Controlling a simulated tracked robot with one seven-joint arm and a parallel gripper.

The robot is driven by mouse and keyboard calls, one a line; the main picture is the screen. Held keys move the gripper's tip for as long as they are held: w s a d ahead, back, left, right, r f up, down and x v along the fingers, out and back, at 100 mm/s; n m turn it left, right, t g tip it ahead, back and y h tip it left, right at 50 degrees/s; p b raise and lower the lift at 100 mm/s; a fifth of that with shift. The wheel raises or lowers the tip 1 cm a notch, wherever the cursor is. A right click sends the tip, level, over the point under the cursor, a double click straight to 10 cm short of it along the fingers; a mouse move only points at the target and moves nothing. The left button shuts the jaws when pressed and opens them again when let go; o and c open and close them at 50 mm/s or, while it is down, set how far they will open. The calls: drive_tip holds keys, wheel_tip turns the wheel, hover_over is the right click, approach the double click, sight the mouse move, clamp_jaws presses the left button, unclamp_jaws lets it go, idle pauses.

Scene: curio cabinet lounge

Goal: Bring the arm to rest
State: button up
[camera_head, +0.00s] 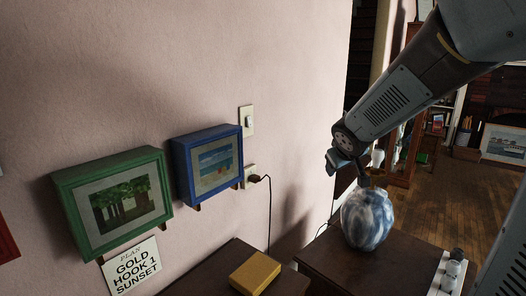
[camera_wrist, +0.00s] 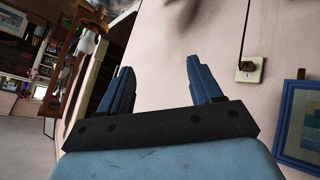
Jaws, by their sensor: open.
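My arm reaches in from the upper right of the head view. My gripper (camera_head: 348,168) hangs above and just behind or beside the top of a blue and white marbled vase (camera_head: 367,222); I cannot tell the exact gap. In the wrist view my gripper (camera_wrist: 160,78) has its two blue fingers spread apart with nothing between them. The fingers point toward the pink wall (camera_wrist: 165,40). The vase does not show in the wrist view.
The vase stands on a dark cabinet (camera_head: 340,262) with a white switch strip (camera_head: 446,275) at its right. A blue-framed picture (camera_head: 207,165) and a green-framed picture (camera_head: 113,200) are on the wall. A yellow box (camera_head: 255,273) sits on another dark top. Wooden floor (camera_head: 440,205) is open behind.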

drive_tip(key=s+r+m+g, duration=0.1)
drive_tip(key=s+m, duration=0.1)
drive_tip(key=s, duration=1.1)
drive_tip(key=s+d+r+m+g+y, duration=0.1)
drive_tip(key=s+r+m+g, duration=0.1)
drive_tip(key=s, duration=1)
drive_tip(key=shift+s+d+r+y, duration=0.25)
drive_tip(key=shift+s+r+y, duration=0.05)
drive_tip(key=shift+s, duration=0.05)
drive_tip(key=shift+d, duration=0.1)
